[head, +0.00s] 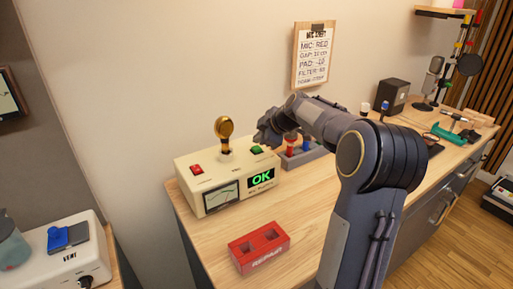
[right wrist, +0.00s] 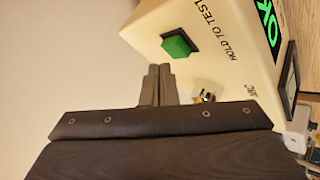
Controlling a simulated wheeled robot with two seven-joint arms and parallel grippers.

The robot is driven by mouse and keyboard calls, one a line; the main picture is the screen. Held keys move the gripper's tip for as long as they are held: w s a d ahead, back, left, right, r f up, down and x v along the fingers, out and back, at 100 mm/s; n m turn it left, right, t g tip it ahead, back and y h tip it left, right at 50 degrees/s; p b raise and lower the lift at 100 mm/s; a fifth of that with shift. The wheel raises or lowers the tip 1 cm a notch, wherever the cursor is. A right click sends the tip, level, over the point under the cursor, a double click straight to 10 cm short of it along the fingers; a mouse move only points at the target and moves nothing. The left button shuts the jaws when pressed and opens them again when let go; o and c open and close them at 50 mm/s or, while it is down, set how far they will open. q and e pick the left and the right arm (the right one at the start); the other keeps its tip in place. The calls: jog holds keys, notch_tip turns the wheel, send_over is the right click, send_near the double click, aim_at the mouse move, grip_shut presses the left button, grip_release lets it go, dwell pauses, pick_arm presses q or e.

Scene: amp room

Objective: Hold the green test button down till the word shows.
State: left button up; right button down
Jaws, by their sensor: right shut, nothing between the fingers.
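The cream tester box (head: 214,202) stands on the wooden bench and also shows in the right wrist view (right wrist: 225,72). Its small display (head: 261,179) is lit with a green "OK". The green button (head: 257,150) is on its top, beside "HOLD TO TEST" lettering in the right wrist view (right wrist: 178,45). My right gripper (head: 264,137) is shut and empty, just above and behind the button in the head view. In the right wrist view its fingertips (right wrist: 158,70) appear a little apart from the button. My left gripper is out of view.
A gold-topped tube (head: 224,129) stands upright on the box, near a red switch (head: 197,169). A red "REPAIR" block (head: 259,248) lies in front. A grey tray (head: 303,155) with red and blue pieces is to the right. A note board (head: 313,57) hangs behind.

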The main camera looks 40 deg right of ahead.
aim_at(259, 148)
jog(key=shift+r+p, duration=1.4)
jog(key=shift+r, duration=1.1)
jog(key=s+a+m+g+y, duration=0.15)
jog(key=s+a+m, duration=0.45)
jog(key=s+a, duration=1.05)
jog(key=s+a+f+m+g, duration=0.1)
jog(key=s+a+f+m, duration=0.2)
jog(key=s, duration=0.4)
jog(key=s+a+f+m+g+y, duration=0.1)
jog(key=s+a+f+m, duration=0.1)
jog(key=s+a+f, duration=0.4)
jog(key=shift+s+a+f+m, duration=0.35)
jog(key=shift+s+a, duration=0.55)
jog(key=shift+s, duration=0.35)
jog(key=shift+r+y, duration=0.1)
jog(key=shift+y, duration=0.15)
